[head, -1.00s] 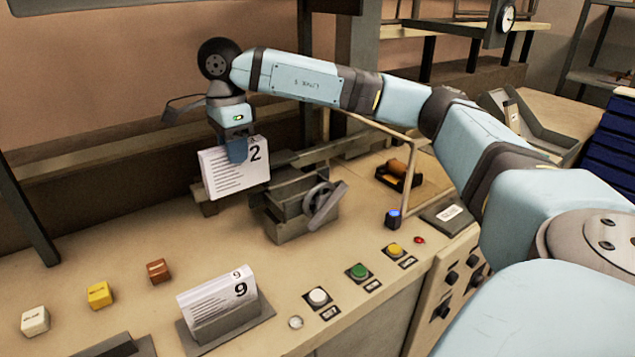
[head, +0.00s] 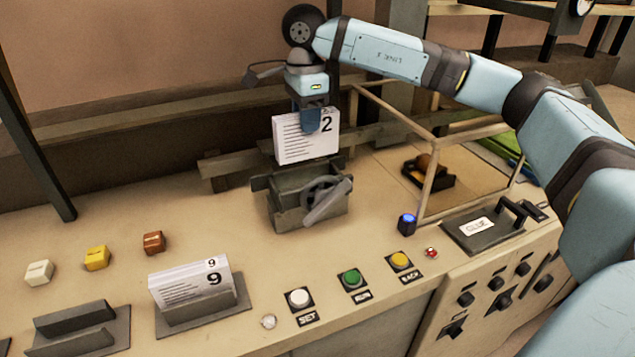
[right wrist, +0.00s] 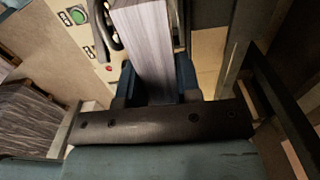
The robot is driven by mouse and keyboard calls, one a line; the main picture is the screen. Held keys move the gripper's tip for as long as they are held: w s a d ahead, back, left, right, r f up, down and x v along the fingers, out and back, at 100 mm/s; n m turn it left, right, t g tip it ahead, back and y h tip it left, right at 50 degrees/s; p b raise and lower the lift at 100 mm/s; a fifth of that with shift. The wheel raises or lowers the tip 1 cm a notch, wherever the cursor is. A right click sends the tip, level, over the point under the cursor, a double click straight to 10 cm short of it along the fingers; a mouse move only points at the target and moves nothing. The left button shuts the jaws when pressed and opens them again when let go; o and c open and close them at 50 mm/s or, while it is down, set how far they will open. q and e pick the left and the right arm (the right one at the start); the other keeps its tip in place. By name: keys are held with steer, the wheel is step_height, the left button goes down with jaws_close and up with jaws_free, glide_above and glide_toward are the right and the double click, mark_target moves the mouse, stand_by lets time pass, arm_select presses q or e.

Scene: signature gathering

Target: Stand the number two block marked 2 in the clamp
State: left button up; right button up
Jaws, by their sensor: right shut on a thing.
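The number two block (head: 301,140) is a white page block marked 2, held upright. My right gripper (head: 311,118) is shut on its top edge. In the right wrist view the block (right wrist: 143,45) runs out from between the dark blue fingers (right wrist: 155,85). The clamp (head: 303,198) is a grey metal box with a lever handle on its front. The block hangs just above and behind the clamp's top in the head view; whether its lower edge touches the clamp I cannot tell. My left gripper is not in view.
A block marked 9 (head: 190,285) stands in a grey holder at the front, beside an empty holder (head: 82,330). SET, green and yellow buttons (head: 352,279) line the front. Small coloured cubes (head: 97,258) sit left.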

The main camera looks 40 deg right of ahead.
mark_target(307, 158)
step_height(307, 158, down, 5)
steer(key=shift+a+f+p, duration=0.1)
steer(key=shift+f+p, duration=0.1)
steer(key=shift+p, duration=0.15)
step_height(307, 158, down, 4)
steer(key=shift+r+p, duration=0.2)
steer(key=shift+p, duration=0.1)
steer(key=shift+f, duration=0.3)
steer(key=shift+f, duration=0.1)
steer(key=o, duration=1.1)
steer(key=shift+c, duration=0.2)
